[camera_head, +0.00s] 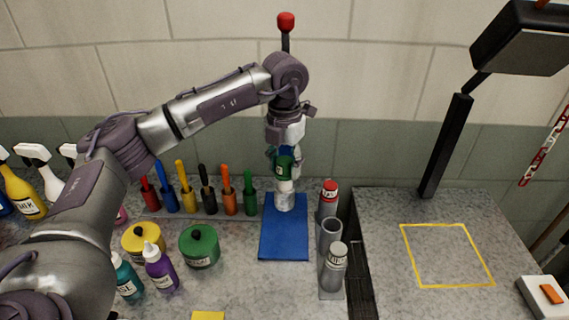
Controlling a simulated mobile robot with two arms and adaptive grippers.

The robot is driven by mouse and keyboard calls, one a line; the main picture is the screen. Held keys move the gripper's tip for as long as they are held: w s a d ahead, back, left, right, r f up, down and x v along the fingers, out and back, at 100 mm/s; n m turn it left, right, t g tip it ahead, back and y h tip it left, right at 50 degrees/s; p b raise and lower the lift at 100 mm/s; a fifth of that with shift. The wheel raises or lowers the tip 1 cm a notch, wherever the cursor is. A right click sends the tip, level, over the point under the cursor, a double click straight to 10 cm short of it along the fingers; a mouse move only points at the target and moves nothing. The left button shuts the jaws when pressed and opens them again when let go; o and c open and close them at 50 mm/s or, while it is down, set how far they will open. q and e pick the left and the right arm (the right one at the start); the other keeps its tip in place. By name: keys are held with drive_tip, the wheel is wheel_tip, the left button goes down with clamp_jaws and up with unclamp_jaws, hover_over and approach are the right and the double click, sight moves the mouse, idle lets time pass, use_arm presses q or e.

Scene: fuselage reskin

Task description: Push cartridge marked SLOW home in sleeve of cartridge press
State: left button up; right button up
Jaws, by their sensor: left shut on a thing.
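My left gripper (284,160) comes down over the cartridge press and is shut on a cartridge with a green band (284,172). The cartridge is upright, and my gripper hides its upper part; I cannot read its marking. Its lower end is at the pale sleeve (284,200) of the press; I cannot tell how deep it sits. The press has a blue base plate (284,240) and a lever with a red knob (286,20) raised above my arm. My right gripper is not in view.
A rack right of the press holds a red-topped cartridge (329,198), an empty tube (330,233) and a grey cartridge (334,265). Coloured markers (207,190), yellow and green pots (199,246) and bottles (160,268) stand left. The yellow-outlined square (447,286) is clear.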

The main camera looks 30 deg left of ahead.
sight(284, 177)
use_arm(q)
drive_tip(key=shift+f+b, duration=1.2)
drive_tip(key=shift+f, duration=0.6)
drive_tip(key=o, duration=1.3)
drive_tip(key=shift+c, duration=0.2)
drive_tip(key=shift+r, duration=0.1)
drive_tip(key=shift+r+p, duration=1.7)
drive_tip(key=shift+r, duration=0.75)
